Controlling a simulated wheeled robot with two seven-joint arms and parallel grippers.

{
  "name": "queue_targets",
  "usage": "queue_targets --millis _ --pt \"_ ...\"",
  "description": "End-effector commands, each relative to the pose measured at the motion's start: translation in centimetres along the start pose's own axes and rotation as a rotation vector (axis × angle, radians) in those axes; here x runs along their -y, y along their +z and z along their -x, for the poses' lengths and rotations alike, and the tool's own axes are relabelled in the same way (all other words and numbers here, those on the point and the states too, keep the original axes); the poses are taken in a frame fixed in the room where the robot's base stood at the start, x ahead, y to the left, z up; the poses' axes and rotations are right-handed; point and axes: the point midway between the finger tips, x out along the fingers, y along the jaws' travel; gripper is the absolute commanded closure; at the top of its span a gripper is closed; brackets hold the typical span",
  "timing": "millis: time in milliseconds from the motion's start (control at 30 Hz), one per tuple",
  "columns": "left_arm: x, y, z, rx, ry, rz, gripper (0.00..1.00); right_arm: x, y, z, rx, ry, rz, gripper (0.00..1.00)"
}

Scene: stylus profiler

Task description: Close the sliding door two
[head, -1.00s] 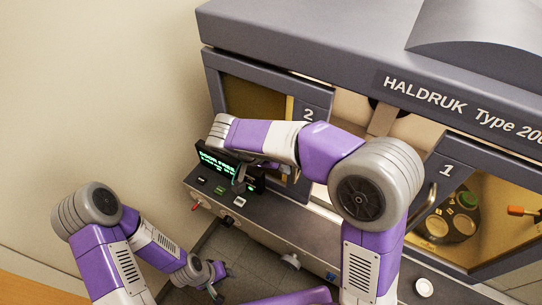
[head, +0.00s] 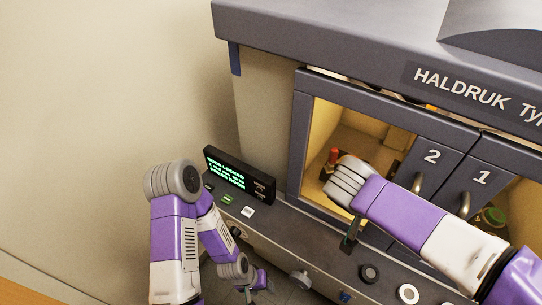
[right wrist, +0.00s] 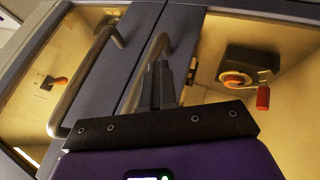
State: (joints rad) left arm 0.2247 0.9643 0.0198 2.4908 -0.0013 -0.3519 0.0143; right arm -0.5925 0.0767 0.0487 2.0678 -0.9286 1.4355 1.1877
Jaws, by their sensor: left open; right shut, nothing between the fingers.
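Sliding door two (head: 432,157) is a grey framed panel with a window and the number 2. Its right edge stands close beside door one (head: 480,177). Its metal handle (head: 417,182) is near that edge. My right gripper (head: 348,243) is shut and empty, low in front of door two's window, left of the handle in the head view. In the right wrist view its dark fingers (right wrist: 155,85) overlap a bar handle; I cannot tell whether they touch it. My left gripper (head: 259,287) is open and empty, low in front of the machine.
A display (head: 240,174) with green text stands left of door two on the console. Buttons and knobs (head: 369,273) line the console below the doors. A red-topped part (head: 333,156) shows behind door two's window. The wall side at left is clear.

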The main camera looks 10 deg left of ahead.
Motion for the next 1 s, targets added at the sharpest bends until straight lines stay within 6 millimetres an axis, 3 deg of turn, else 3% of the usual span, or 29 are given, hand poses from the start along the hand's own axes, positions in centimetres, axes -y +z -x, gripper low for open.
queue_targets --millis 367,567,733,1000 --pt "0.0 0.0 0.0 0.0 0.0 0.0 0.49 -0.5 0.1 -0.2 0.008 0.014 -0.006 1.0" --pt "0.0 0.0 0.0 0.0 0.0 0.0 0.49 0.9 0.1 0.5 0.006 0.013 -0.002 1.0" --pt "-0.1 0.0 0.1 0.0 0.0 0.0 0.49 3.7 0.1 2.4 0.002 0.007 -0.001 1.0" --pt "-0.5 0.1 1.4 0.0 0.0 0.0 0.49 3.5 0.0 8.9 0.0 0.003 -0.003 1.0"
